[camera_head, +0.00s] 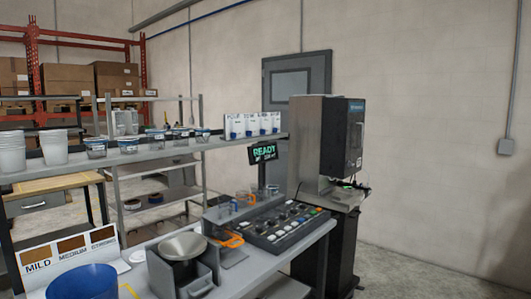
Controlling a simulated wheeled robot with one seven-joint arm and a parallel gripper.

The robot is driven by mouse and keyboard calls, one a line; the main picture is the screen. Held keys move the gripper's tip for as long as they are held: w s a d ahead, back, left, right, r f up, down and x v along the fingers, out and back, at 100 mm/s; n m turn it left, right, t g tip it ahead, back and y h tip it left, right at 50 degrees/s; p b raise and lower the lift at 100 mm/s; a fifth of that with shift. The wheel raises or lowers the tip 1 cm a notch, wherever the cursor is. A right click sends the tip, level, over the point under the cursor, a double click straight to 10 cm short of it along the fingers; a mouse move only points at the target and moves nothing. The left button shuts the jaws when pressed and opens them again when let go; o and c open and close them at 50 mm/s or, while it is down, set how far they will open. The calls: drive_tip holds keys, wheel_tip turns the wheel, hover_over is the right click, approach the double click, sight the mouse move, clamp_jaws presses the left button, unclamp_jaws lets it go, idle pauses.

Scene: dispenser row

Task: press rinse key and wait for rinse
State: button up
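A dark key panel (287,224) with several small knobs or keys, some coloured, sits on the grey bench at the centre. The key labels are too small to read, so I cannot tell which one is the rinse key. A small black display (264,153) above the panel shows green text reading "READY", with a smaller line below that I cannot read clearly. A tall steel and black dispenser machine (322,140) stands behind and to the right of the panel. My gripper is not in view.
A blue container (84,282), a card marked MILD, MEDIUM and a third word (70,254), and a metal bowl on a grey unit (183,246) occupy the near left. Orange-handled items (228,238) lie beside the panel. Floor at right is clear.

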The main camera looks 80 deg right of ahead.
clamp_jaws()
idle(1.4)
